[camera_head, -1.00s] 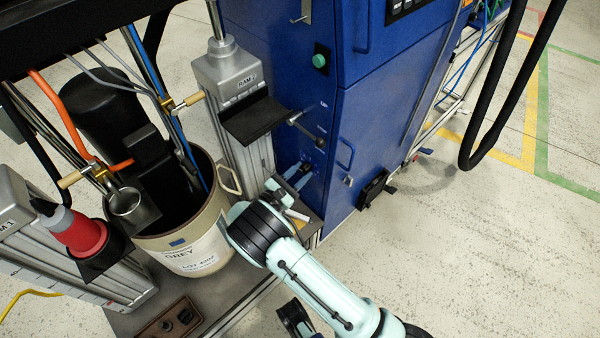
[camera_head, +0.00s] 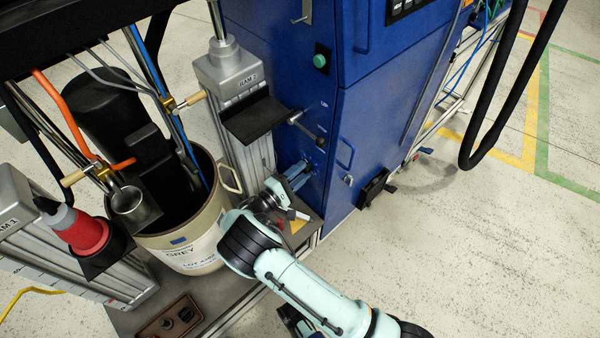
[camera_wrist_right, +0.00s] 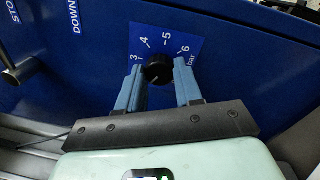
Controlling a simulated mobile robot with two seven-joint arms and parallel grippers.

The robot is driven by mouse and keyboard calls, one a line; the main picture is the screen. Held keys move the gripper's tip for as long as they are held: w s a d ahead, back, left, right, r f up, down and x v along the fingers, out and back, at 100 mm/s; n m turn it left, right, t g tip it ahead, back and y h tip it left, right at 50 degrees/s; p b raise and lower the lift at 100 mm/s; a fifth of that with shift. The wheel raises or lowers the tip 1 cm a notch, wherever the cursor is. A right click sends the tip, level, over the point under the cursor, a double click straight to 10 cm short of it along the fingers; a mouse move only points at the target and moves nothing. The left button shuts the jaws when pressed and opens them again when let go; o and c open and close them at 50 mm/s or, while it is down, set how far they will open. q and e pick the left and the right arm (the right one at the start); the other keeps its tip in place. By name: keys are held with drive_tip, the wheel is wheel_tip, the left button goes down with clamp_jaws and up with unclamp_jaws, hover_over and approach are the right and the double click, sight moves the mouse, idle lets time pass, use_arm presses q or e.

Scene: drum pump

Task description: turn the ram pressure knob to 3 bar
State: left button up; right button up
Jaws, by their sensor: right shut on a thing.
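The ram pressure knob (camera_wrist_right: 158,72) is a small round black knob on a blue scale plate (camera_wrist_right: 172,38) on the blue cabinet. The numbers 3, 4, 5 and 6 and the word bar show around it in the right wrist view. I cannot make out clearly where its pointer mark stands. My right gripper (camera_wrist_right: 159,78) has one blue finger on each side of the knob and is shut on it. In the head view my right gripper (camera_head: 300,172) is at the cabinet's lower left side, and the knob is hidden there.
A black-handled lever (camera_head: 310,130) sticks out above my right gripper. A grey ram column (camera_head: 222,80) with a black bracket and a cream drum (camera_head: 195,235) stand to the left. The floor on the right is open, with a hanging black hose (camera_head: 478,130).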

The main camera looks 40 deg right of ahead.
drive_tip(key=m, duration=0.6)
drive_tip(key=m+g, duration=0.1)
drive_tip(key=m, duration=0.5)
drive_tip(key=shift+w+a+m, duration=0.1)
drive_tip(key=shift+w+m, duration=0.1)
drive_tip(key=shift+m, duration=0.2)
drive_tip(key=o, duration=1)
drive_tip(key=shift+o, duration=0.2)
